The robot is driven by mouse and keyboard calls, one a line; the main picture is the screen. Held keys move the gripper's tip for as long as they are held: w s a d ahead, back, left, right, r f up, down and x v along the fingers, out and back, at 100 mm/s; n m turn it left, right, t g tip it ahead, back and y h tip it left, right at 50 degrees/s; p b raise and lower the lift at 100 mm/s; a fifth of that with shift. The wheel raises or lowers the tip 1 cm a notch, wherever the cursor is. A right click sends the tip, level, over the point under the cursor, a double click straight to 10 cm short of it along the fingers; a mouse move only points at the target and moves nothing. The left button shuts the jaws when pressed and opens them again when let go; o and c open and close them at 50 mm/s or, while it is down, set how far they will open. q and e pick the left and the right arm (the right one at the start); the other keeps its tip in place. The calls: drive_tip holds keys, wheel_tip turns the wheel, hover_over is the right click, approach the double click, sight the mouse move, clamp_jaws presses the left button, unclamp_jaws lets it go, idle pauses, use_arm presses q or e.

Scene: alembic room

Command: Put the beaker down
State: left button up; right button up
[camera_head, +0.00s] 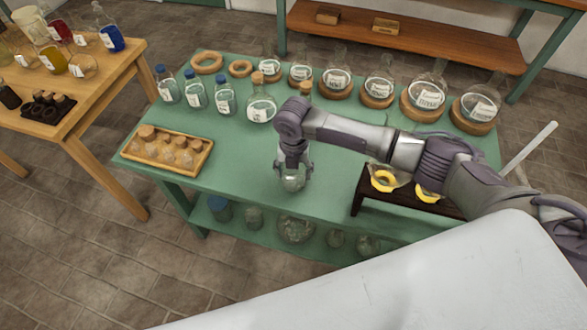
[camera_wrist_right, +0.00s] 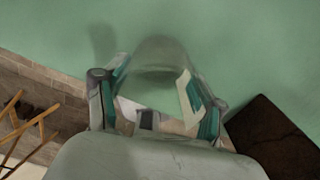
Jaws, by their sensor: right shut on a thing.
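My right gripper (camera_head: 293,168) is shut on a clear glass beaker (camera_head: 292,181) over the front middle of the green table (camera_head: 235,170). In the right wrist view the beaker (camera_wrist_right: 160,62) sits between the two fingers of the right gripper (camera_wrist_right: 155,95), with a pale label on its side. The green tabletop (camera_wrist_right: 235,35) lies close beyond it. I cannot tell whether the beaker's base touches the tabletop. My left gripper is not in view.
A wooden tray of corked jars (camera_head: 170,152) lies to the left. Bottles and round flasks on cork rings (camera_head: 376,95) line the back. A dark stand (camera_head: 358,192) with yellow rings is at right. The tabletop around the beaker is clear.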

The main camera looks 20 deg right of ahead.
drive_tip(key=shift+f, duration=0.1)
drive_tip(key=shift+f, duration=0.15)
drive_tip(key=o, duration=1.3)
drive_tip(key=shift+r, duration=0.35)
wheel_tip(320, 180, up, 12)
drive_tip(key=shift+f+b, duration=0.1)
drive_tip(key=shift+b, duration=0.95)
